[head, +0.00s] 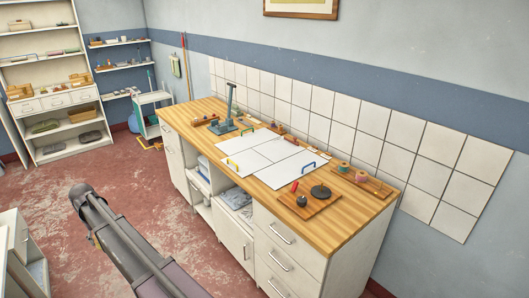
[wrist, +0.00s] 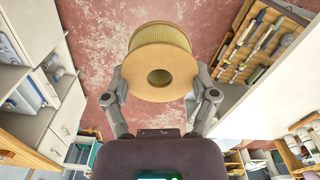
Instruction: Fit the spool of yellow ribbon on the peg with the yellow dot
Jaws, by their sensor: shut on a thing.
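The spool of yellow ribbon (wrist: 160,40) is in the wrist view, a wide wooden flange with a round centre hole facing the camera and yellow winding behind it. My gripper (wrist: 161,82) is shut on it, one finger at each side of the flange. The spool is in the air over the red floor. A wooden board (head: 376,188) with small spools on it lies at the back right of the counter in the head view. Its pegs and any yellow dot are too small to make out. My gripper and the held spool do not show in the head view.
The wooden counter (head: 349,222) stands along the tiled wall. White panels (head: 268,154) with coloured handles cover its middle. A board with a dark disc (head: 320,191) and a red-handled tool lies at the front right. A green press (head: 226,126) stands at the back left.

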